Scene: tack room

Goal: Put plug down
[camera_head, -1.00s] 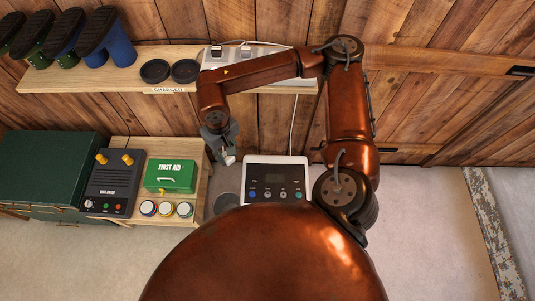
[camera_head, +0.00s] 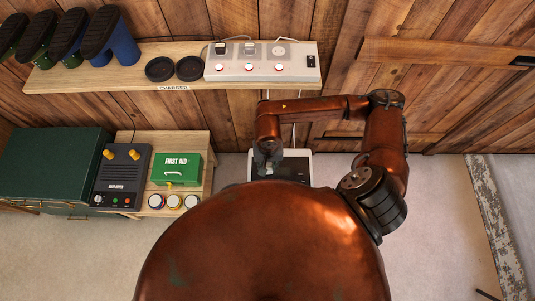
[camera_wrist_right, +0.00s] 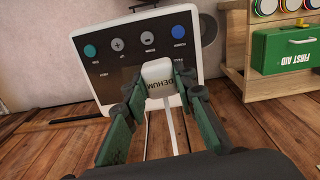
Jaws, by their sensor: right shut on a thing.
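My right gripper (camera_wrist_right: 161,84) is shut on a white plug (camera_wrist_right: 157,69) marked "DEHUM". The green-padded fingers sit on both sides of the plug, and pale cord strands run down from it in the right wrist view. In the head view the right gripper (camera_head: 268,160) is low, in front of the wall below the shelf, over the left part of the white and black dehumidifier (camera_head: 296,168). The dehumidifier's button panel (camera_wrist_right: 115,62) is behind the plug in the wrist view. The plug is hard to make out in the head view. My left gripper is not in view.
A white power strip (camera_head: 247,67) with several sockets and red switches lies on the wooden shelf (camera_head: 110,80). Two black round pads and boots stand left of it. A green first aid box (camera_head: 177,168), boot dryer (camera_head: 122,180) and green chest (camera_head: 50,170) are lower left.

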